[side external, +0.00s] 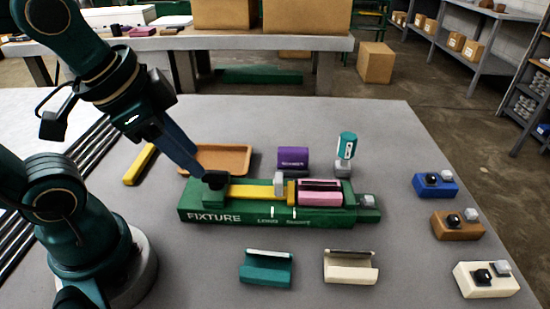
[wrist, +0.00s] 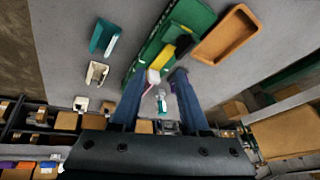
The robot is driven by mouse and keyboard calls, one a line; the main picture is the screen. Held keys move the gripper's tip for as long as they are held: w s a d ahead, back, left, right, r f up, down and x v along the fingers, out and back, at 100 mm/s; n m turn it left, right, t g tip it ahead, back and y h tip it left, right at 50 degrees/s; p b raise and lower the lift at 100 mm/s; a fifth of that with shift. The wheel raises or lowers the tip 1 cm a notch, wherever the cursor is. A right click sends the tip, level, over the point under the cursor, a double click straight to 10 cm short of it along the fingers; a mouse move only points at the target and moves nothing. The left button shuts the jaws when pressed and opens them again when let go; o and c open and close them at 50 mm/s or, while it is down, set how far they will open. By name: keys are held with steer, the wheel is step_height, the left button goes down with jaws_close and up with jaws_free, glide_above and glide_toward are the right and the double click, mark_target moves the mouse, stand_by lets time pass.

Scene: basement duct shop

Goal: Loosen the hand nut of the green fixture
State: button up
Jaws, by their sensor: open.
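The green fixture (side external: 240,213), lettered FIXTURE, lies on the grey bench and also shows in the wrist view (wrist: 205,14). Its black hand nut (side external: 214,181) is at the left end, beside a yellow bar (side external: 250,192). A pink part (side external: 320,194) sits in the fixture's right half. My gripper (side external: 200,173) reaches down from the upper left to just beside the nut. In the wrist view my gripper (wrist: 166,76) has its two blue fingers apart, with the black nut (wrist: 184,45) beyond the tips. I cannot tell whether a finger touches it.
An orange tray (side external: 247,158) and a purple block (side external: 293,158) stand behind the fixture, with a teal-topped tool (side external: 347,148). A teal block (side external: 266,270) and a cream block (side external: 350,269) lie in front. Blue, brown and cream button boxes (side external: 457,226) line the right.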

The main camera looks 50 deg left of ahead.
mark_target(214, 172)
steer(key=w+a+f+m+g, duration=0.1)
steer(key=w, duration=0.1)
steer(key=w+a+f+m+g, duration=0.1)
steer(key=w+a+m+g, duration=0.1)
steer(key=w+a+f+m+g, duration=0.1)
steer(key=w+m, duration=0.1)
steer(key=shift+a+g, duration=0.2)
steer(key=shift+g, duration=0.2)
steer(key=shift+s+a+f, duration=0.1)
steer(key=shift+a+f, duration=0.15)
steer(key=shift+f, duration=2.75)
jaws_close()
